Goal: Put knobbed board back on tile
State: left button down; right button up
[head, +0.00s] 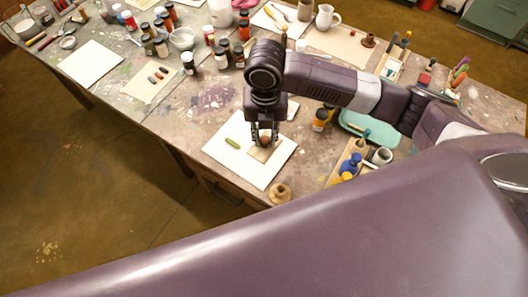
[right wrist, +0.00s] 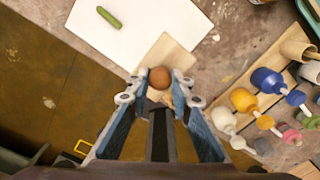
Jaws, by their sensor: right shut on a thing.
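The knobbed board is a small pale wooden plate (head: 258,155) with a round brown knob; it also shows in the right wrist view (right wrist: 172,53). My right gripper (head: 264,137) points down and is shut on the knob, which sits between the fingertips in the right wrist view (right wrist: 160,80). A white square (head: 247,172), seemingly the tile, lies near the table's front edge. The board overlaps it in both views; I cannot tell whether they touch. A green stick (head: 233,143) lies on the white square, left of the board. My left gripper is not in view.
A wooden rack with blue and yellow pieces (right wrist: 262,102) stands to the right. A round wooden piece (head: 281,193) sits by the front edge. Jars (head: 321,120) and a teal tray (head: 375,130) stand behind. Stained tabletop (head: 195,120) left of the white square is clear.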

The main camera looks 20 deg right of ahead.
aim_at(265, 156)
notch_tip(265, 156, down, 9)
jog(key=shift+f+p, duration=0.1)
jog(key=shift+p, duration=0.4)
jog(key=shift+f, duration=0.55)
jog(key=shift+f, duration=0.15)
jog(key=o, duration=0.9)
notch_tip(265, 156, up, 12)
jog(key=shift+r+b, duration=0.2)
jog(key=shift+b, duration=0.5)
